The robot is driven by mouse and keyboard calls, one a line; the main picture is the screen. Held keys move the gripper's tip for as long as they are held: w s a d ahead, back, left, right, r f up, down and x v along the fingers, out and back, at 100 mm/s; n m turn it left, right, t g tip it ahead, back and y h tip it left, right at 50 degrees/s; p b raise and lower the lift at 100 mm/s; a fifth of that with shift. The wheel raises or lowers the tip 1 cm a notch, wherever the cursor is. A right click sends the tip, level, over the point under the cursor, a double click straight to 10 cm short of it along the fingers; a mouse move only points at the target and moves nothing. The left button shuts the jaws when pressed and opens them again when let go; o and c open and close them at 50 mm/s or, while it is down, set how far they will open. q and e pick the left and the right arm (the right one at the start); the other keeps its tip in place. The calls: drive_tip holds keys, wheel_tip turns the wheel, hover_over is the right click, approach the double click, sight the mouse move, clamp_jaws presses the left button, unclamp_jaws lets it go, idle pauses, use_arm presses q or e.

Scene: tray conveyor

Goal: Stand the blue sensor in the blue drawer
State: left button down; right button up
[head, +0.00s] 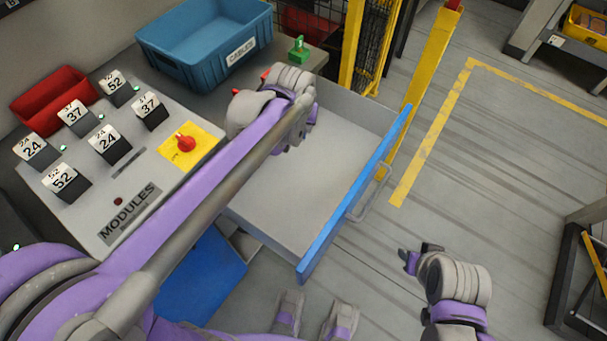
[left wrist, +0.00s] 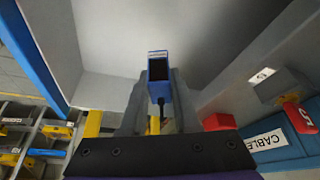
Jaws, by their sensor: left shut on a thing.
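The blue sensor (left wrist: 158,77) is a small blue block with a dark face and a cable below it. It sits between the fingers of my left gripper (left wrist: 158,88), which is shut on it. In the head view my left gripper (head: 292,138) is over the far left part of the open drawer, and my wrist hides the sensor. The blue drawer has a blue front (head: 355,195) with a handle and a bare grey floor (head: 290,200). I cannot tell whether the sensor touches the floor. My right gripper (head: 420,255) is beyond the drawer front; its finger gap is unclear.
A blue CABLES crate (head: 190,50) and a small green block (head: 298,48) are behind the drawer. A MODULES panel (head: 95,205) with numbered blocks and a red knob (head: 185,143) is at left, near a red bin (head: 50,100). A yellow post (head: 425,70) stands beyond the drawer.

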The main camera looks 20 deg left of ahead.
use_arm(q)
drive_tip(key=b, duration=0.1)
hover_over(301, 173)
drive_tip(key=s, duration=0.2)
wheel_tip(301, 173, down, 6)
wheel_tip(301, 173, down, 6)
drive_tip(key=shift+w+r+b, duration=0.15)
drive_tip(key=shift+b, duration=0.45)
drive_tip(key=shift+f+b, duration=0.45)
drive_tip(key=shift+f, duration=1.6)
drive_tip(key=shift+f, duration=0.2)
drive_tip(key=c, duration=0.7)
unclamp_jaws()
drive_tip(key=shift+o, duration=0.2)
drive_tip(key=shift+r, duration=0.1)
